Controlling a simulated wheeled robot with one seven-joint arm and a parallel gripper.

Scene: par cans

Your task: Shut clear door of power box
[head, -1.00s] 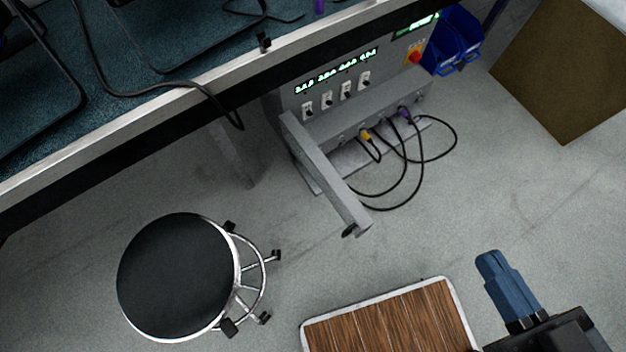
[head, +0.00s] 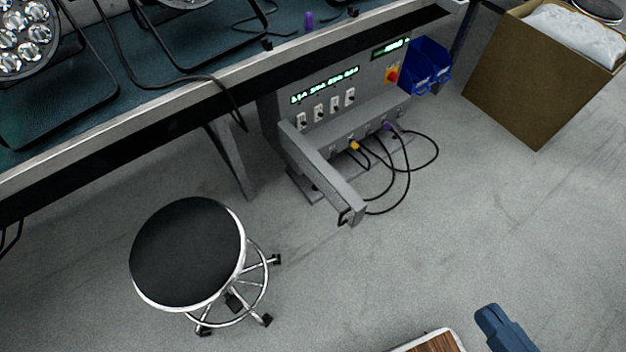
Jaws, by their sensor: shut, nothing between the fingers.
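The grey power box (head: 330,95) stands under the front edge of the bench, with green lit displays, a row of switches and a red-and-yellow knob. Its door (head: 322,172) stands open at the box's left side, jutting out toward me, a grey frame seen nearly edge-on. Its clear pane is hard to make out. A dark handle or latch shows at its outer end. My gripper (head: 490,316), blue and shut with nothing in it, is at the bottom right, well apart from the door. Its rear part is cut off by the picture edge.
A black round stool (head: 188,250) stands left of the door. Black cables (head: 408,180) loop from the box to the floor on the right. Blue bins (head: 430,65) and a cardboard box (head: 530,80) are at the back right. A wood-topped surface (head: 435,342) shows at the bottom. The middle floor is clear.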

